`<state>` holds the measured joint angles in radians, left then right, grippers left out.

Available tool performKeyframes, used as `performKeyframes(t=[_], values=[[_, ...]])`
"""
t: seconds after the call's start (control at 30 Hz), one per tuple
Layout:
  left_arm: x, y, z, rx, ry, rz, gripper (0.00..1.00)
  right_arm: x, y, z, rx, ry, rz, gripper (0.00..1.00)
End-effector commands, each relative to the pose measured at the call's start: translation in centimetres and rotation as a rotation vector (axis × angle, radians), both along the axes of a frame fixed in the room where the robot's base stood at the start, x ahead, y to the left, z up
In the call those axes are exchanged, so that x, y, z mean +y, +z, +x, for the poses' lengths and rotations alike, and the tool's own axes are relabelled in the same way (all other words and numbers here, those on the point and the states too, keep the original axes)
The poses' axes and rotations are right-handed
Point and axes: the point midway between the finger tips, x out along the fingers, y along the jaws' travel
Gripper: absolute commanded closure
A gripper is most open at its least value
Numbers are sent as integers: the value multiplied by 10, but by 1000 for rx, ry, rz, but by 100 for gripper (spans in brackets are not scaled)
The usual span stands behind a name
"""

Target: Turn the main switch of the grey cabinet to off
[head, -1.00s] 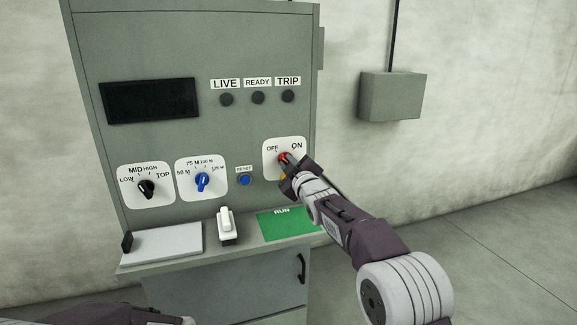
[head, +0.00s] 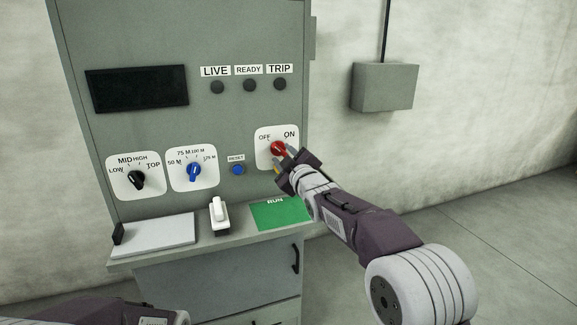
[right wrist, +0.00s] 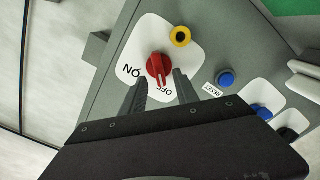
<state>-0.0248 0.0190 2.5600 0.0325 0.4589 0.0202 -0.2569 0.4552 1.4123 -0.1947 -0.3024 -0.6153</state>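The grey cabinet (head: 225,40) stands in front of me. Its main switch is a red rotary knob (head: 278,148) on a white plate marked OFF and ON. In the right wrist view the red knob (right wrist: 158,66) has its bar lying toward the OFF label. A yellow ring (right wrist: 180,36) sits beside it. My right gripper (head: 284,158) is open just in front of the knob. In the right wrist view its fingers are apart on either side of the knob's bar, seemingly not gripping it. Of my left arm only a part shows at the bottom left; its gripper is not visible.
The panel also has a black knob (head: 136,179), a blue knob (head: 194,170), a blue RESET button (head: 238,169) and dark LIVE, READY and TRIP lamps. A white lever (head: 219,215) and a green RUN plate (head: 279,214) are on the ledge. A grey box (head: 385,87) hangs on the wall.

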Motion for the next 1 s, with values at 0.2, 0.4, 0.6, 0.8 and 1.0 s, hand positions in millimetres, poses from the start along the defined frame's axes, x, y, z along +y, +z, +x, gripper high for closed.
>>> performKeyframes(t=[0.2,0.4,0.6,0.8,1.0], values=[[0,-15,0,0,0,0,64,-13,-1,-41,-2,-1,1,64],[0,-16,0,0,0,0,64,-17,0,-53,-1,0,0,64],[0,-16,0,0,0,0,64,-17,0,-53,-1,0,0,64],[0,-16,0,0,0,0,64,-73,-16,-61,50,-94,-1,64],[0,-16,0,0,0,0,64,-140,-173,-131,540,-277,101,64]])
